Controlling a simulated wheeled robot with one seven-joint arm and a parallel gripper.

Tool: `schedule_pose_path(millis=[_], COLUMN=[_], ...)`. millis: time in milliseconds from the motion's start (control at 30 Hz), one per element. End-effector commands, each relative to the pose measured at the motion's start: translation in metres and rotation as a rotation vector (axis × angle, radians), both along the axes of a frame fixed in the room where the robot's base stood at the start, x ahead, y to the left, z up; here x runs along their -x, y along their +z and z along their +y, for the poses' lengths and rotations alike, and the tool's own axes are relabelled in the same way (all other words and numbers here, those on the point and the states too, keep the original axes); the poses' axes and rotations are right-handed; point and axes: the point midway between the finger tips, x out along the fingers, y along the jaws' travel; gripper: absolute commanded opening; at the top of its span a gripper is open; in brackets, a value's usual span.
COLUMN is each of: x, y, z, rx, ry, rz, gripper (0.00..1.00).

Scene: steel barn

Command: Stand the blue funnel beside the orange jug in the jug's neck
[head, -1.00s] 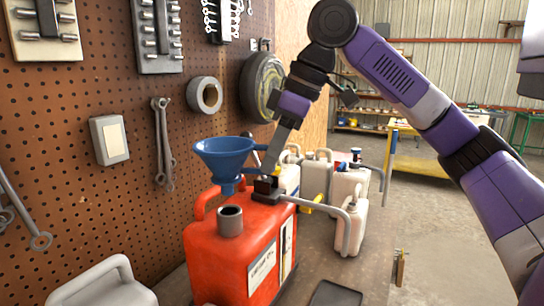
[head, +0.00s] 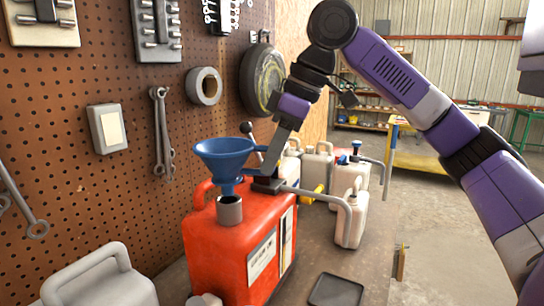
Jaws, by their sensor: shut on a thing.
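The blue funnel (head: 224,157) is upright, wide mouth up, in the head view. Its narrow spout points down at the grey neck (head: 229,212) of the orange jug (head: 225,250). The spout's tip meets the neck's dark opening in the picture. I cannot tell whether it is just above the rim or slightly inside. My gripper (head: 263,181) is shut on the funnel at its right side, low over the jug's top. The jaws' contact with the funnel is partly hidden. The jug stands upright on the bench.
A pale jug (head: 102,285) stands at the front left. Several pale containers (head: 318,165) stand behind the orange jug. A dark tray (head: 336,291) lies on the bench at right. The pegboard (head: 70,200) with hanging tools closes off the left side.

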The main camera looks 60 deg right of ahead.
Motion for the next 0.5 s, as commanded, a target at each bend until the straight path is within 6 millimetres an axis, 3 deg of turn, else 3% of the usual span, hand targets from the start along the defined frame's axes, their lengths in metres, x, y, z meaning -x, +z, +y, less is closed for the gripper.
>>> schedule_pose_path(millis=[500], x=[0.0], y=[-0.015], z=[0.0], rx=[-0.001], ry=[0.0], rz=[0.0], gripper=[0.0])
